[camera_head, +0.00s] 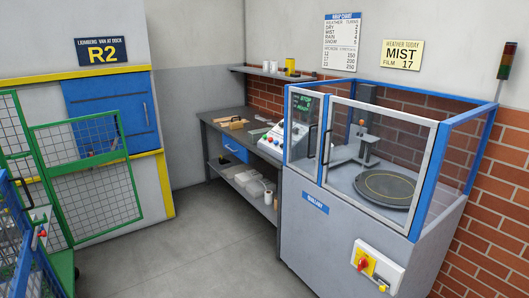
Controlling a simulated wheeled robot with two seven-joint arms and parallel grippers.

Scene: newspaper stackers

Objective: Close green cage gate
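A green-framed wire mesh gate (135,170) is at the left of the head view. It stands out to the right from the green cage (14,120) at the left edge, in front of the blue shutter and the grey wall. The gate looks swung open, though the cage's opening is partly cut off by the picture's edge. A small fitting with a red part (42,234) shows near the gate's lower left; I cannot tell what it is. Neither of my grippers is in view.
A blue mesh cage (35,270) fills the lower left corner. A grey workbench (222,120) stands at the back, and a glazed wrapping machine (330,240) stands at the right. The grey floor (190,250) between them is clear.

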